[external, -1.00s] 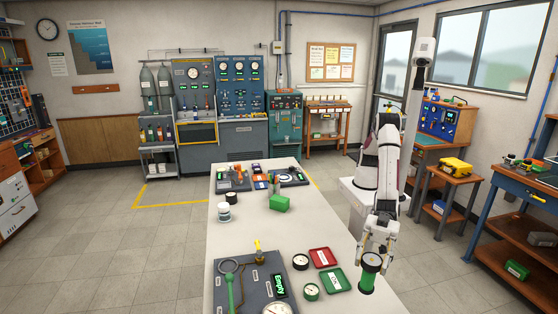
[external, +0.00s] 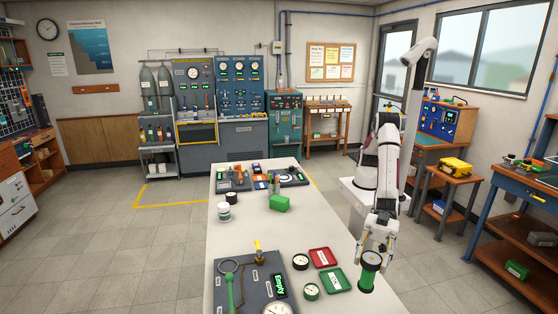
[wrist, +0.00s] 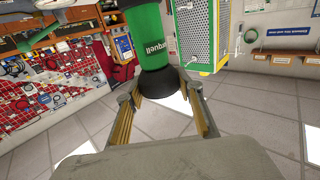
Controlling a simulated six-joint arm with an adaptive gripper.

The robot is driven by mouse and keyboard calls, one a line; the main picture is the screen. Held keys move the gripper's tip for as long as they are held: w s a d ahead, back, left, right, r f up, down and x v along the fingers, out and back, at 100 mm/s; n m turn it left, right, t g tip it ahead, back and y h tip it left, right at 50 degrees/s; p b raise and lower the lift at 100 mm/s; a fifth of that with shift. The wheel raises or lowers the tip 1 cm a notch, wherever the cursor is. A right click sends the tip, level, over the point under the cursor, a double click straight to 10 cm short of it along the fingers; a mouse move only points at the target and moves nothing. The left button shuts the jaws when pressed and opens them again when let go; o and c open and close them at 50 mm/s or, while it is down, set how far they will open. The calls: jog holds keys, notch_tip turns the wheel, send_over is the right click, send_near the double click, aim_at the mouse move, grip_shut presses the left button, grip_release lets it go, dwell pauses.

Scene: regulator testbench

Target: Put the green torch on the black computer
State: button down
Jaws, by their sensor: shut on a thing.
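The green torch (external: 367,279) has a green body and a black head. It hangs upright, head up, beside the right edge of the white table. My gripper (external: 372,251) is shut on its black head. In the wrist view the black head (wrist: 156,86) sits between my two fingers (wrist: 163,94), with the green body (wrist: 150,40) beyond. I cannot make out for sure which thing is the black computer; dark devices (external: 235,182) stand at the far end of the table.
The table's middle is mostly clear.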

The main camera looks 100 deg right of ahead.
jog(key=w+d+r+m+t+h, duration=0.2)
jog(key=w+d+h, duration=0.1)
jog(key=w+d, duration=0.85)
jog(key=w+d+r+m+t+h, duration=0.1)
jog(key=w+d+m+h, duration=0.15)
jog(key=w+d, duration=0.75)
jog(key=w+d+m+t+h, duration=0.25)
jog(key=w+d, duration=0.25)
jog(key=d, duration=1.1)
jog(key=w+d+r+m+h, duration=0.1)
jog(key=w+d+h, duration=0.45)
jog(key=d, duration=0.75)
jog(key=d+m+h, duration=0.5)
jog(key=d, duration=2.5)
jog(key=s+d+m+g+h, duration=0.1)
jog(key=s+d, duration=0.7)
jog(key=d, duration=0.2)
jog(key=s+d+f+m+g+h, duration=0.1)
jog(key=s+d+h, duration=0.1)
jog(key=s+d, duration=0.6)
jog(key=shift+d, duration=1.5)
